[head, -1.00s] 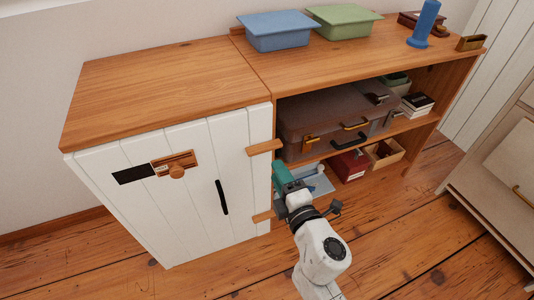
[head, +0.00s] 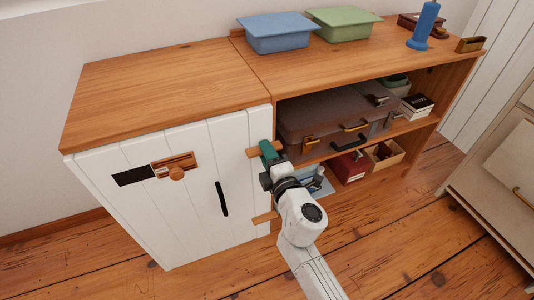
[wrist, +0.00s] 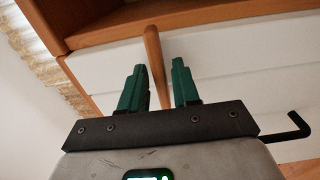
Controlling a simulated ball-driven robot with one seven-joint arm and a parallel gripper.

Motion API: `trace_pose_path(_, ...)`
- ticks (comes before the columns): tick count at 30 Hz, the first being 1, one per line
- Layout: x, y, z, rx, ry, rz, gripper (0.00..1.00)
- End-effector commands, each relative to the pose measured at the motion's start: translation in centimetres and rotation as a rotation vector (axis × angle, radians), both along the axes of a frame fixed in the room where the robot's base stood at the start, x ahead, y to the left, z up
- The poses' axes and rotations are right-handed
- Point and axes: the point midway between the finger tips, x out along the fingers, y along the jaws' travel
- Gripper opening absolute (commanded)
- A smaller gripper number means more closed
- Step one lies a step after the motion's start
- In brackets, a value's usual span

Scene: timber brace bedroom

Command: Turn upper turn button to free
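The upper turn button (head: 253,152) is a short wooden bar. It lies about level across the right edge of the white door (head: 150,215) and onto the cabinet frame. In the wrist view my gripper (wrist: 157,64) is open. The button's bar (wrist: 153,50) shows in the gap between the two fingers, with some space on each side. Whether a finger touches it I cannot tell.
A lower wooden turn button (head: 264,217) sits on the same door edge. Open shelves to the right hold a brown suitcase (head: 325,117). Floor in front is clear.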

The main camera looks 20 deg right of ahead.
Motion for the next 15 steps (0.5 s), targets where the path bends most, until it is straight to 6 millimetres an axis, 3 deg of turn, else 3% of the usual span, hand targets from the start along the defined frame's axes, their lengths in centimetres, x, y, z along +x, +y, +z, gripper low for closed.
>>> trace_pose_path(9,-0.02,0.01,-0.02,0.000,0.000,0.000,0.00)
trace_pose_path(15,-0.01,0.01,-0.03,0.000,0.001,0.000,0.00)
